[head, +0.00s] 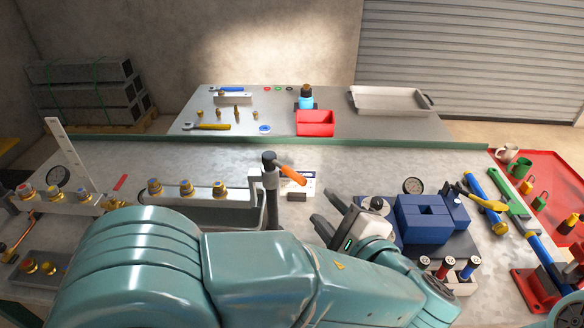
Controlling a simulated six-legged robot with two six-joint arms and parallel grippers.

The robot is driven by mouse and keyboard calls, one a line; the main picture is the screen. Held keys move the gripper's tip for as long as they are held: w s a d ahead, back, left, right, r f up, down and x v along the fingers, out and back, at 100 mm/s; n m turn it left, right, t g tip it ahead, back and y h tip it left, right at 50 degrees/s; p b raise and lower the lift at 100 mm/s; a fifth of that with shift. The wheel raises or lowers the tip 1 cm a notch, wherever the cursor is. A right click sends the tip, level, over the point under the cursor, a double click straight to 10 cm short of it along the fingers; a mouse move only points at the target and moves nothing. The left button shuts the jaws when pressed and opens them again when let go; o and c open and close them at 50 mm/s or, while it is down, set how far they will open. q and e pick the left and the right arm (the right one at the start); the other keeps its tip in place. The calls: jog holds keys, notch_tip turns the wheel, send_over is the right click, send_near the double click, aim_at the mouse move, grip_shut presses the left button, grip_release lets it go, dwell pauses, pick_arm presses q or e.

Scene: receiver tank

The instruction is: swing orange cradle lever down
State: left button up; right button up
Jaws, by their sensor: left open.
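The orange lever (293,175) sticks out to the right from the top of a dark upright post (271,200) near the middle of the bench, sloping slightly down at its free end. A grey bracket stands beside the post, and the post's lower end is hidden behind my teal left arm. My left gripper (328,214) is open and empty, to the right of the post and below the lever in the picture. Its dark fingers point up and left, apart from the lever. My right gripper is not in view.
Brass fittings on a grey manifold (188,207) stand left of the post. A red tray (550,185) with tools is at the far right. A back table holds a red bin (315,123).

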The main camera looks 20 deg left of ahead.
aim_at(294, 174)
pick_arm(q)
jog(key=p+x, duration=0.3)
jog(key=x, duration=1.1)
jog(key=shift+f, duration=0.1)
jog(key=shift+w+a+f+p, duration=0.15)
jog(key=shift+w+a+p, duration=0.15)
jog(key=shift+w+p, duration=0.1)
jog(key=shift+w+a+f, duration=0.1)
jog(key=shift+a, duration=0.1)
jog(key=shift+d, duration=0.1)
grip_shut()
